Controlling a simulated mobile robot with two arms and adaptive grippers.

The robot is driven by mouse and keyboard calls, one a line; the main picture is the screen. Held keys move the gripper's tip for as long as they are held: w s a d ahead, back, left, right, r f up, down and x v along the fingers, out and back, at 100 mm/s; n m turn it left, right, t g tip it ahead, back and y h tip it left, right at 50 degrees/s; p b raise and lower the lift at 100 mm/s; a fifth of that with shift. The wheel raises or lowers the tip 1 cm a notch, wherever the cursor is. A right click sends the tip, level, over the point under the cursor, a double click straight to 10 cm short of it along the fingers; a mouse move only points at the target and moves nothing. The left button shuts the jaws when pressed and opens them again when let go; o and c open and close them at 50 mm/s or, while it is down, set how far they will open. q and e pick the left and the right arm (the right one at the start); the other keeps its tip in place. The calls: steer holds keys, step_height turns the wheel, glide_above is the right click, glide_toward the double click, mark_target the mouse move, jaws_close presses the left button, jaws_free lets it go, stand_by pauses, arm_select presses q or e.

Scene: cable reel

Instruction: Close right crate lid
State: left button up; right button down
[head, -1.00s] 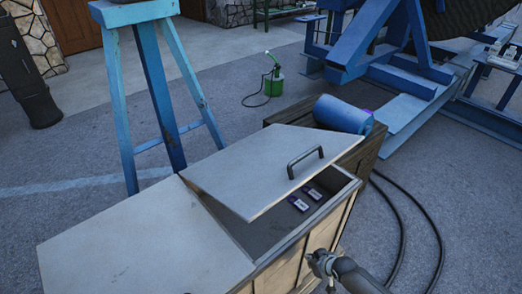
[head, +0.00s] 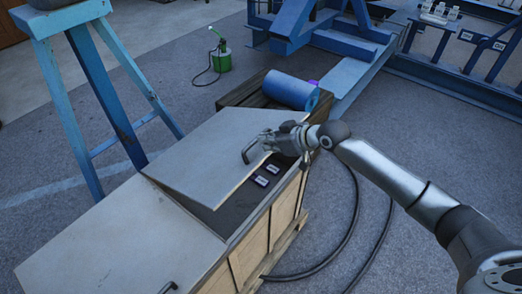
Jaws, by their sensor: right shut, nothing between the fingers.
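The crate (head: 252,255) is a pale wooden box with two grey lids. The right lid (head: 208,150) is partly raised and tilted, with a dark gap under its near and right edges. Its dark handle (head: 246,153) is on its right part. My right gripper (head: 268,140) is at the lid's right side, shut and empty, with its fingertips beside or over the handle; I cannot tell whether they touch it. The left lid (head: 120,245) lies flat. Small dark packs (head: 261,181) show inside the crate. My left gripper is not in view.
A blue cylinder (head: 289,90) lies on a dark wooden box behind the crate. A blue trestle (head: 95,90) stands at left. Black cables (head: 345,235) lie on the floor at right. A green sprayer (head: 222,58) and blue steel frame are further back.

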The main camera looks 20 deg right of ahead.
mark_target(261, 161)
steer(key=p+x, duration=0.1)
steer(key=x, duration=0.4)
steer(key=shift+a+f, duration=0.1)
steer(key=shift+f, duration=0.05)
steer(key=shift+s+d+f+p, duration=0.2)
steer(key=shift+f+p, duration=0.1)
steer(key=shift+f, duration=0.3)
steer(key=shift+s+d+f+p, duration=0.2)
steer(key=shift+f+p, duration=0.1)
steer(key=shift+f, duration=0.3)
steer(key=shift+s+d+f, duration=0.15)
steer(key=shift+s+f, duration=0.05)
steer(key=shift+f, duration=0.25)
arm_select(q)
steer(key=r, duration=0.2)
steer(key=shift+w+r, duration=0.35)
arm_select(e)
steer(key=shift+f, duration=0.1)
